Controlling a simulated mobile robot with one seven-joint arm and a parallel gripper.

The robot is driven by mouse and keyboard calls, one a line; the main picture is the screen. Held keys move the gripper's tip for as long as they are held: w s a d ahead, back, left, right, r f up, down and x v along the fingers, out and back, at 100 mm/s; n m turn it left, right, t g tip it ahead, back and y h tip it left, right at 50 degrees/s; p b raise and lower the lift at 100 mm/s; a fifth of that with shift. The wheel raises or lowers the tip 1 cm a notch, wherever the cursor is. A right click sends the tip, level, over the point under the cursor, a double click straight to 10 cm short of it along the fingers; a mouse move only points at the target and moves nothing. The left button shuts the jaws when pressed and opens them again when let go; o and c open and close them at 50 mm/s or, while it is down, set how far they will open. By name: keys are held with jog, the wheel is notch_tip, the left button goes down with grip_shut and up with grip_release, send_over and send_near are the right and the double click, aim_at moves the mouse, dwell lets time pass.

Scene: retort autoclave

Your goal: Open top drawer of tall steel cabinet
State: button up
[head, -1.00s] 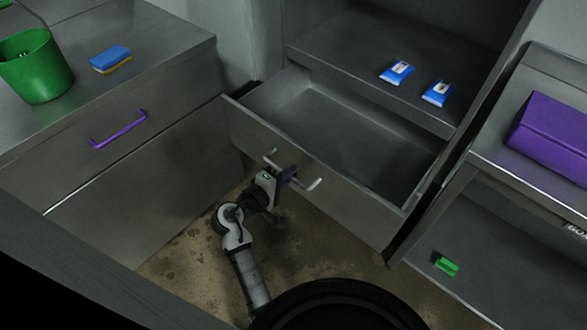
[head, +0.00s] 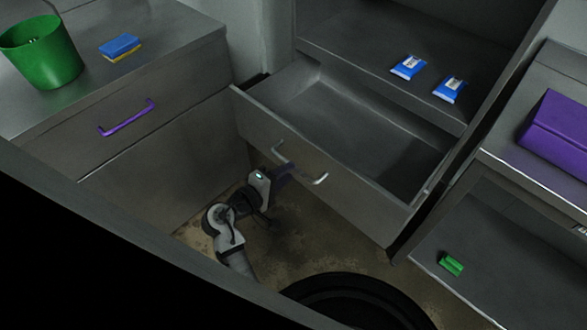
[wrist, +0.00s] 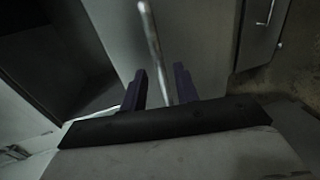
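The tall steel cabinet (head: 365,45) stands at the back, with its drawer (head: 355,200) pulled well out. The drawer's inside shows and looks empty. A pale bar handle (head: 318,180) is on the drawer front. My gripper (head: 285,172) is at the handle's left part in the head view, low in front of the drawer front. In the wrist view my gripper's two dark purple fingers (wrist: 160,88) stand apart. The handle bar (wrist: 152,40) runs between and beyond them, with a gap on each side. My gripper is open and holds nothing.
A left counter holds a green bucket (head: 42,55) and a blue-yellow sponge (head: 120,46); its drawer has a purple handle (head: 127,118). Two blue packets (head: 408,67) lie on the cabinet shelf. A purple box (head: 560,135) and a green block (head: 451,265) are at right.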

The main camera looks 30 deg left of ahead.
jog(key=b+v, duration=0.1)
jog(key=v, duration=0.8)
jog(key=shift+s, duration=0.35)
jog(key=shift+a+r, duration=0.1)
jog(key=shift+a, duration=0.1)
